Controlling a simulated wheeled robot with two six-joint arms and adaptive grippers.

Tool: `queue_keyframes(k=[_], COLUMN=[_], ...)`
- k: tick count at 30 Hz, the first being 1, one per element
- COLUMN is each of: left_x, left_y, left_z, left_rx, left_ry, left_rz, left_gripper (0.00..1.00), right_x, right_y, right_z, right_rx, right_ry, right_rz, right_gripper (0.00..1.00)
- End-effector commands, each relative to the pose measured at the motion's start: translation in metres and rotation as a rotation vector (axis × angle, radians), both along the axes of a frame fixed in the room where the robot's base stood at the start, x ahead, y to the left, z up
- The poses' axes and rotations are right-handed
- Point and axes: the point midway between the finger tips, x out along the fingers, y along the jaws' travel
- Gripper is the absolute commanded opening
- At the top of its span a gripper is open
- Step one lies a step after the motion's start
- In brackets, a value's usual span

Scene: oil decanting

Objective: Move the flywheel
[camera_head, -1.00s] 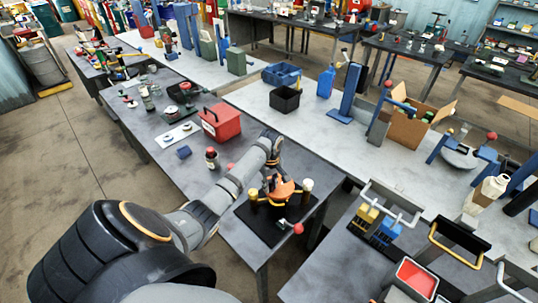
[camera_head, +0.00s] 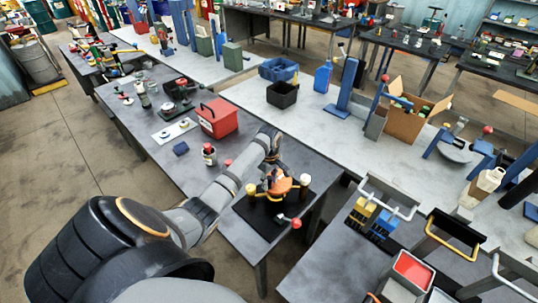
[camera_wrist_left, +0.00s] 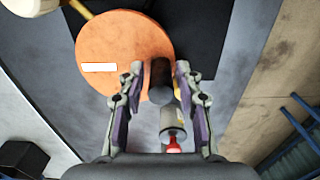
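The flywheel is an orange disc on a small dark machine, seen in the head view (camera_head: 281,185) between cream and red knobs. In the left wrist view it is a large orange disc (camera_wrist_left: 120,45) with a white mark. A dark upright cylinder stands at its near edge (camera_wrist_left: 161,75). My left gripper (camera_head: 272,170) is at the disc's far-left side. In the left wrist view its fingers (camera_wrist_left: 159,72) are apart, one on each side of the dark cylinder, with narrow gaps showing. Whether they touch it is unclear. My right gripper is not in view.
The machine stands on a black mat (camera_head: 242,208) near the table's end. A red toolbox (camera_head: 217,120) and a small bottle (camera_head: 209,155) stand farther left. A second table (camera_head: 300,283) with yellow and blue blocks (camera_head: 371,218) is at the right, across a gap.

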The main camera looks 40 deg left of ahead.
Motion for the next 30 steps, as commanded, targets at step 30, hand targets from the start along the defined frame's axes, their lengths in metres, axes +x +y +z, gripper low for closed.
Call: queue_keyframes(k=[30], left_x=[0.000], left_y=[0.000], left_z=[0.117], left_rx=[0.000], left_ry=[0.000], left_rz=[0.000], left_gripper=[0.46], right_x=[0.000], right_y=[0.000], right_z=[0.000], right_rx=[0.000], right_ry=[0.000], right_rz=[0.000], right_gripper=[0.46])
